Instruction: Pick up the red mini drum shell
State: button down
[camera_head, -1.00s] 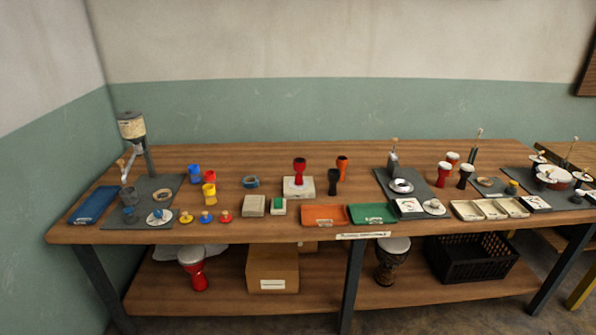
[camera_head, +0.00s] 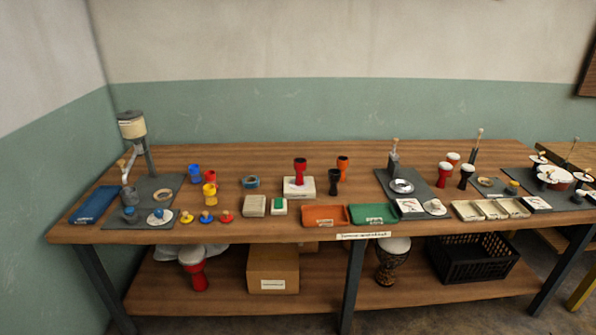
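A dark red goblet-shaped shell (camera_head: 300,171) stands upright on a pale square block (camera_head: 299,188) near the middle of the workbench. A smaller bright red shell (camera_head: 210,177) stands at the left, partly hidden by a yellow shell (camera_head: 210,194) in front of it. A blue shell (camera_head: 194,173) is just to its left. I cannot tell from the picture which red shell counts as the mini one. A black shell (camera_head: 334,182) and an orange shell (camera_head: 343,165) stand to the right of the block. My gripper is not in view.
A grey dispenser stand (camera_head: 133,130) rises at the left end. An orange tray (camera_head: 324,216) and a green tray (camera_head: 372,214) lie at the front edge. White-headed red (camera_head: 444,175) and black (camera_head: 466,174) drums stand at the right. The bench's back middle is mostly clear.

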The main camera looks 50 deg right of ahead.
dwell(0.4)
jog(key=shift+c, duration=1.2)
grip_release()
